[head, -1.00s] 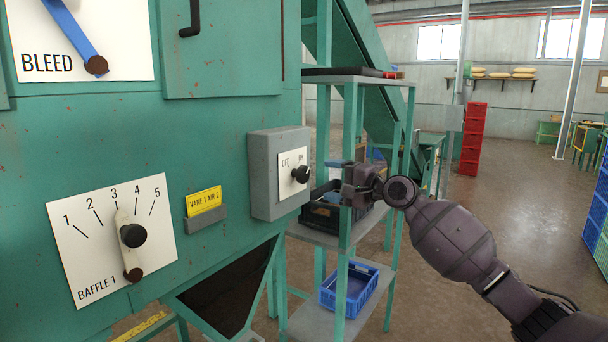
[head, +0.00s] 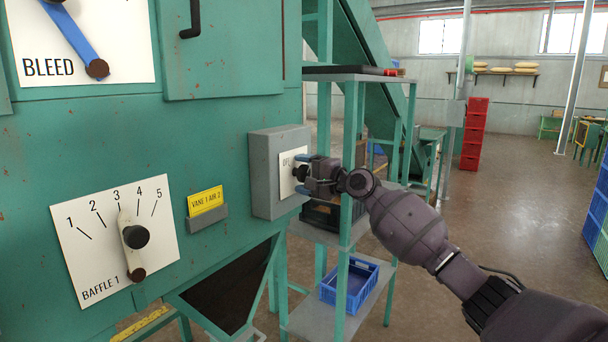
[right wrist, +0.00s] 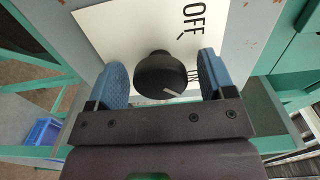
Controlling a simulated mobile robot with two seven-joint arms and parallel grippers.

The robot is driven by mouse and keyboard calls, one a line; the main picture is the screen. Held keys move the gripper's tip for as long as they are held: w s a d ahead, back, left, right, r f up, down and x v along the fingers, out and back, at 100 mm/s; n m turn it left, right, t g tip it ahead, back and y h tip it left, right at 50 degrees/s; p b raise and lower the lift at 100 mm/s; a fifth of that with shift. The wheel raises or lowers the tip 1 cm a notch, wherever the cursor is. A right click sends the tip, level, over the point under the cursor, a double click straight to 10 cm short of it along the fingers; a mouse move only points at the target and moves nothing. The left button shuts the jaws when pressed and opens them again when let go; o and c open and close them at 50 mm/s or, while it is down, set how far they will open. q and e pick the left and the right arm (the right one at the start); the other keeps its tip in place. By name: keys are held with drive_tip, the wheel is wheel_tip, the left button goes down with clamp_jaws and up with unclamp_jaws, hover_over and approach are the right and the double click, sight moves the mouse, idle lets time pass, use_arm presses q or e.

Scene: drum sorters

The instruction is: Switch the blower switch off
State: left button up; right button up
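The blower switch is a black round knob (right wrist: 160,75) with a pale pointer line, on a white plate (right wrist: 105,20) marked OFF and ON. The plate sits on a grey box (head: 262,180) on the green machine. In the right wrist view the pointer line lies towards the partly hidden ON label. My right gripper (head: 302,172) is at the knob. Its two blue fingers (right wrist: 163,78) are open, one on each side of the knob, with a gap visible on both sides. In the head view the gripper hides the ON label. My left gripper is not in view.
The green machine carries a BAFFLE 1 lever (head: 135,238), a blue BLEED lever (head: 70,38) and a yellow label (head: 205,201). A green shelf rack (head: 349,255) with a blue crate (head: 350,286) stands close behind my right gripper. Open floor lies to the right.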

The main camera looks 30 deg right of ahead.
drive_tip(key=c, duration=0.9)
